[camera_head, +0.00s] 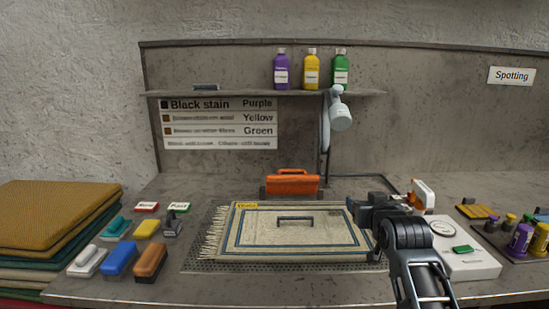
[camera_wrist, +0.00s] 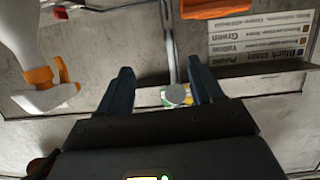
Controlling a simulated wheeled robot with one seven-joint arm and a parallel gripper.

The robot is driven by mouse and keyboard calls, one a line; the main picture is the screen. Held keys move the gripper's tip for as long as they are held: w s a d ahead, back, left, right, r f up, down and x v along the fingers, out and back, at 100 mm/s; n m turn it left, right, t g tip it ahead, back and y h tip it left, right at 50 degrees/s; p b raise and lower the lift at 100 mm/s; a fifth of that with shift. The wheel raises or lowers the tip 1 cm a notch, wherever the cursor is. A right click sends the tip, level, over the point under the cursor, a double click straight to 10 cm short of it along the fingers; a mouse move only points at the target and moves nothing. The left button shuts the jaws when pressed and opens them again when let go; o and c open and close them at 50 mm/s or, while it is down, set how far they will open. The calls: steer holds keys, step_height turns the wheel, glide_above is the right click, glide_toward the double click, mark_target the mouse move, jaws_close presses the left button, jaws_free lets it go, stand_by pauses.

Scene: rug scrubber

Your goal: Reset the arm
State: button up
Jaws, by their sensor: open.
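My gripper (camera_head: 362,215) is at the right end of the rug in the head view, above the table, with my arm coming up from the lower right. In the wrist view its two dark fingers (camera_wrist: 163,85) stand apart with nothing held between them. The beige rug (camera_head: 290,235) with a blue border lies flat on the perforated mat (camera_head: 215,267). A dark handle-shaped piece (camera_head: 295,218) sits on the rug. The wrist picture is upside down and faces the back panel.
A white-and-orange spray bottle (camera_head: 424,194) stands right of my gripper, also in the wrist view (camera_wrist: 35,70). A grey lamp (camera_head: 341,118) hangs behind. An orange tool (camera_head: 291,182) stands behind the rug. Several brushes (camera_head: 120,258) lie left; a white scale (camera_head: 470,262) is right.

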steer(key=s+f, duration=0.6)
steer(key=s, duration=0.5)
steer(key=s+f, duration=0.6)
steer(key=s, duration=0.4)
steer(key=s+f, duration=0.6)
steer(key=s, duration=0.5)
steer(key=s+f+v, duration=0.1)
steer(key=f+v, duration=0.1)
steer(key=v, duration=1.5)
steer(key=s+r, duration=0.9)
steer(key=s, duration=0.4)
steer(key=shift+a+r, duration=0.25)
steer(key=shift+a, duration=0.15)
